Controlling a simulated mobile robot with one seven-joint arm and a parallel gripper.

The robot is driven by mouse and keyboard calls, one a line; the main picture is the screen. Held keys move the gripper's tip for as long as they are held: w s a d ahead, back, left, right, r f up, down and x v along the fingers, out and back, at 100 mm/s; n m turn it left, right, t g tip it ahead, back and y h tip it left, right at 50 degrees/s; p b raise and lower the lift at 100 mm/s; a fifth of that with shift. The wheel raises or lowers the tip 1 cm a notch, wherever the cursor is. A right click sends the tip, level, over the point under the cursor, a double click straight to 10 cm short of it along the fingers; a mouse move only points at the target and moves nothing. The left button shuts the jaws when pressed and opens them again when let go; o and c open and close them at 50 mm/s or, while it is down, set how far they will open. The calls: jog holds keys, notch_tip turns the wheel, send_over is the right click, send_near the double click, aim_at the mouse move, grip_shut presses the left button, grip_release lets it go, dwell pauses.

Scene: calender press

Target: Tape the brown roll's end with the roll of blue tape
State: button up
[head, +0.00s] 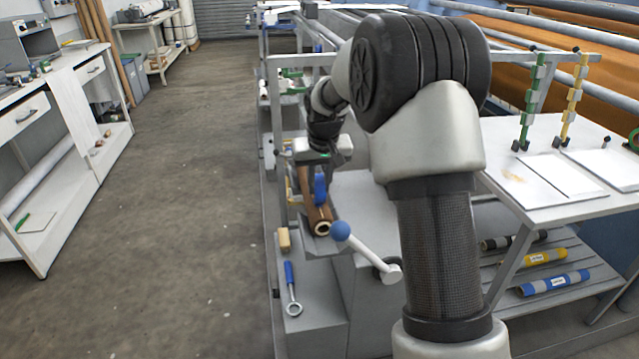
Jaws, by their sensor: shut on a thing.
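The brown roll (308,206) lies on the machine's grey frame in the middle of the picture, its pale open core end facing me. My gripper (319,170) is over the roll, reaching down from my arm. It is shut on the roll of blue tape (320,189), which shows as a blue shape just above or against the brown roll. I cannot tell whether the tape touches the brown roll. My gripper hides part of the roll's far end, and its fingers are small and partly hidden.
A blue-handled wrench (290,285) and a tan block (284,240) lie on the ledge nearby. A white side table (560,205) is at right. The floor (190,200) at left is clear.

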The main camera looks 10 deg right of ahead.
jog(key=shift+w, duration=0.25)
jog(key=shift+w+f+p, duration=0.1)
jog(key=shift+w+p, duration=0.3)
jog(key=shift+w, duration=0.05)
jog(key=shift+w, duration=0.15)
dwell(0.4)
jog(key=shift+w+p, duration=0.4)
jog(key=shift+w, duration=0.1)
jog(key=shift+w+p, duration=0.45)
jog(key=shift+w, duration=0.05)
jog(key=shift+w, duration=0.15)
jog(key=shift+w+p, duration=0.4)
jog(key=shift+w, duration=0.1)
dwell(0.4)
